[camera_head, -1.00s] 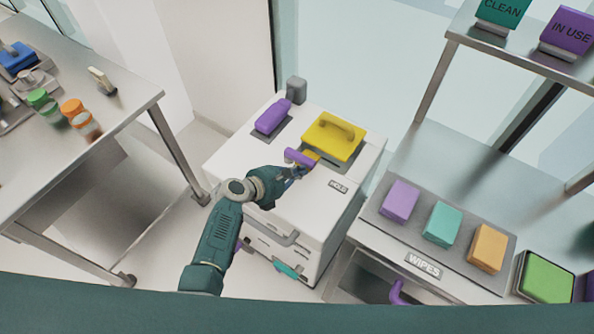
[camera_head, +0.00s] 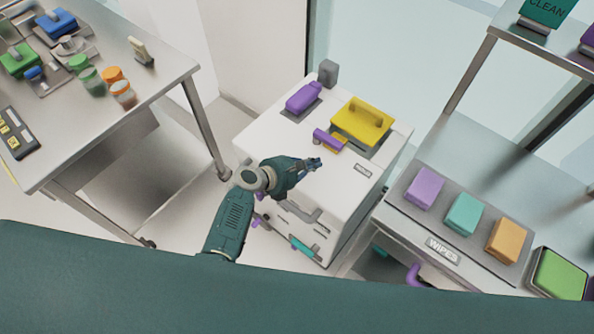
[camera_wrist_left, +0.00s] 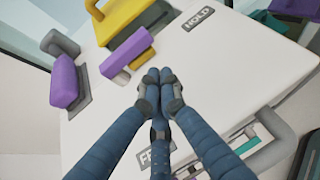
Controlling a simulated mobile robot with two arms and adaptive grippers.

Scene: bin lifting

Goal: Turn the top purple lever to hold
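The top purple lever (camera_head: 328,140) is on the white bin unit (camera_head: 285,150), beside the yellow lid with its handle (camera_head: 362,121). A small yellow piece shows beside the lever. In the left wrist view the lever (camera_wrist_left: 126,52) lies ahead and to the left of the fingertips. A HOLD label (camera_head: 363,171) is on the unit's top, to the lever's right; it also shows in the left wrist view (camera_wrist_left: 199,18). My left gripper (camera_head: 315,164) is just short of the lever and apart from it. In the left wrist view its fingers (camera_wrist_left: 158,76) are together with nothing between them. My right gripper is not in view.
A purple block (camera_head: 303,98) sits on a dark plate on the unit's far left, near a grey post (camera_head: 328,72). A table with jars (camera_head: 92,80) stands left. A bench with wipes boxes (camera_head: 465,214) stands close on the right.

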